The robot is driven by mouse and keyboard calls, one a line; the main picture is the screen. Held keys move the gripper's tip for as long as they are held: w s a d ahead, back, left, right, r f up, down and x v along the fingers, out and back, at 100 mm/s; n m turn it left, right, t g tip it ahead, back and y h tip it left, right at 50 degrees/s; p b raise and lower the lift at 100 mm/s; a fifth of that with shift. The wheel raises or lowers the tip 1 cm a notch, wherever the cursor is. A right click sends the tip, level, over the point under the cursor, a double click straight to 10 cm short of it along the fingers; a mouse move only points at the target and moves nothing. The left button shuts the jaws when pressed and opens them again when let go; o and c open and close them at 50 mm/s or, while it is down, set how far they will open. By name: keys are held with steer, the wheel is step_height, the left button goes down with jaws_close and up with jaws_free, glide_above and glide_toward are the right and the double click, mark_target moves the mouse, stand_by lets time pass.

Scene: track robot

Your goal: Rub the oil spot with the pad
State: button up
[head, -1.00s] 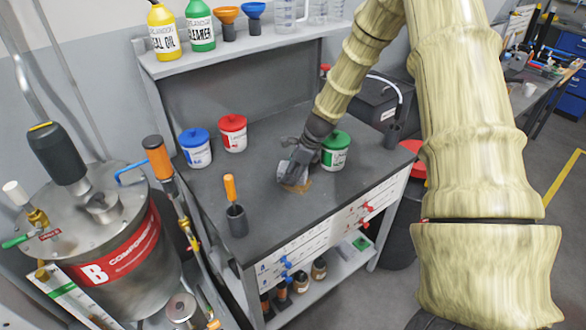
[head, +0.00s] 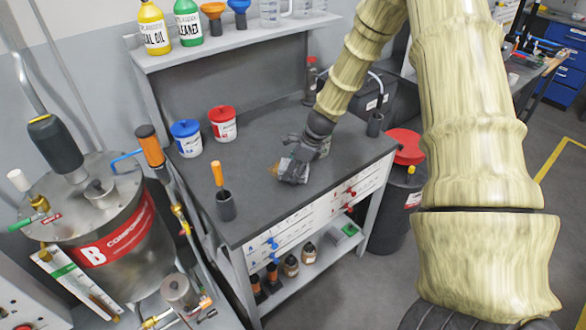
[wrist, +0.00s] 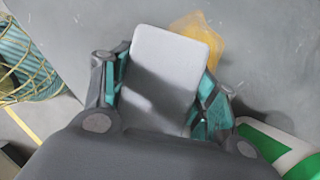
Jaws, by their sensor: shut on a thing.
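My gripper (head: 293,170) is low over the dark bench top, at its front middle. In the wrist view its teal-lined fingers (wrist: 160,98) are closed on both sides of a pale grey, flat rectangular pad (wrist: 165,62). The oil spot (wrist: 205,38) is a yellow-brown patch at the pad's far right corner, partly covered by the pad. In the head view a sliver of the spot (head: 273,170) shows just left of my gripper. I cannot tell whether the pad touches the bench.
Blue-lidded (head: 187,139) and red-lidded (head: 223,123) jars stand at the back left of the bench. An orange-handled tool stands in a dark cup (head: 225,205) at front left. A green-and-white object (wrist: 285,148) lies close beside the right finger in the wrist view.

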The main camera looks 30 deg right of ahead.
steer(key=shift+w+r+p, duration=0.25)
steer(key=shift+r+p, duration=0.35)
steer(key=shift+r, duration=0.55)
step_height(320, 180, up, 2)
steer(key=shift+s+r+p, duration=0.1)
steer(key=shift+r+p, duration=0.15)
steer(key=shift+p, duration=0.75)
steer(key=shift+r+p, duration=0.85)
steer(key=shift+r, duration=0.1)
steer(key=shift+f, duration=0.1)
